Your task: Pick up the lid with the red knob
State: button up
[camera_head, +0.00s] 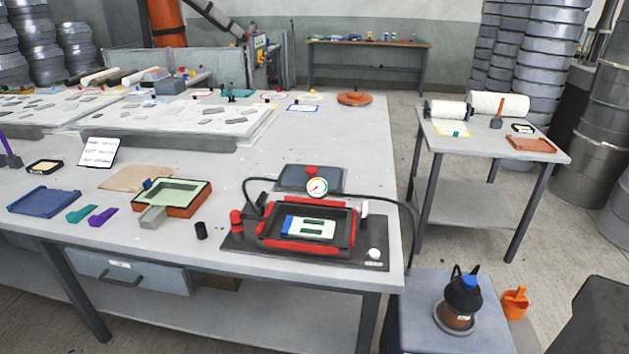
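The lid with the red knob (290,180) is a flat, dark blue-grey plate with a red knob on top. It lies on the large grey table, just behind a red-cornered black mould frame (306,246). A round pressure gauge (317,187) stands in front of it and hides part of its front edge and middle. The red knob shows just above the gauge. A black hose passes in front of the lid's left side. My gripper is not in view.
A green-topped mould (180,195) and a small grey block (152,217) stand left of the black frame. The table (330,128) is clear behind the lid, up to an orange disc (355,98). A side table (480,140) stands at the right, across a floor gap.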

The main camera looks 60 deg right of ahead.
aim_at(294, 177)
jog(key=i, duration=0.9)
jog(key=z, duration=0.1)
